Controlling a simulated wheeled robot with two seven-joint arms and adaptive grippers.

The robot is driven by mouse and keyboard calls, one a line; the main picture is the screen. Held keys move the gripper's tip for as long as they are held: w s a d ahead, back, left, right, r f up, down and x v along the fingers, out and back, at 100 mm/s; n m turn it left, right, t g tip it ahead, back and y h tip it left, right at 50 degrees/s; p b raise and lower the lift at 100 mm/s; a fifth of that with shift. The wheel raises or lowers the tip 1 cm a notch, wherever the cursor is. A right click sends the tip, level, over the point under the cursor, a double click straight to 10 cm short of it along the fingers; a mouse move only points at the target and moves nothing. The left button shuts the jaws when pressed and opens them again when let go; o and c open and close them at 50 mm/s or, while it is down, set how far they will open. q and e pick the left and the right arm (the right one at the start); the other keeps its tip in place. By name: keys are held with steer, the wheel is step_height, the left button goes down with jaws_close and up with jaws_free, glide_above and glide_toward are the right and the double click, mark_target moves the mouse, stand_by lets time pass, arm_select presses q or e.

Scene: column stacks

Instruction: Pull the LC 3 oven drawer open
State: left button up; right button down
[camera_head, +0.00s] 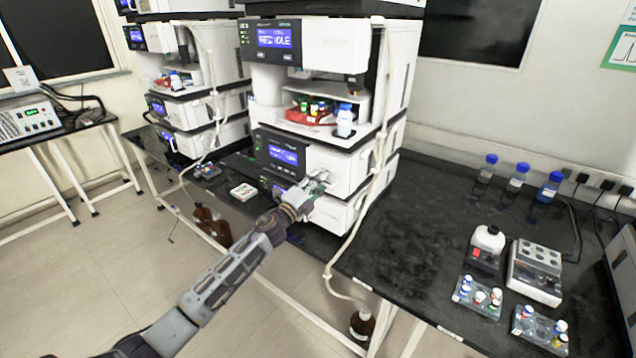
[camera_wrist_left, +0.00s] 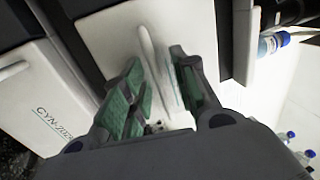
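The LC 3 stack (camera_head: 318,45) stands in the middle of the head view. The oven drawer's white front (camera_head: 341,166) is low in this stack, right of a lit blue display. It looks shut. In the left wrist view the white front (camera_wrist_left: 110,38) carries a slim raised handle (camera_wrist_left: 146,50). My left gripper (camera_head: 318,184) is at this front. In the wrist view its green-padded fingers (camera_wrist_left: 156,72) are apart, with the handle between them. Whether a pad touches the handle I cannot tell. My right gripper is out of view.
A pale hose (camera_head: 372,190) hangs down the stack's right side. Above the drawer is a bay with a red tray (camera_head: 308,115) of vials and a bottle (camera_head: 344,122). Brown bottles (camera_head: 214,228) stand below.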

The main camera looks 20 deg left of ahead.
arm_select(q)
jaws_close()
steer(key=shift+a+f, duration=0.1)
stand_by(0.4)
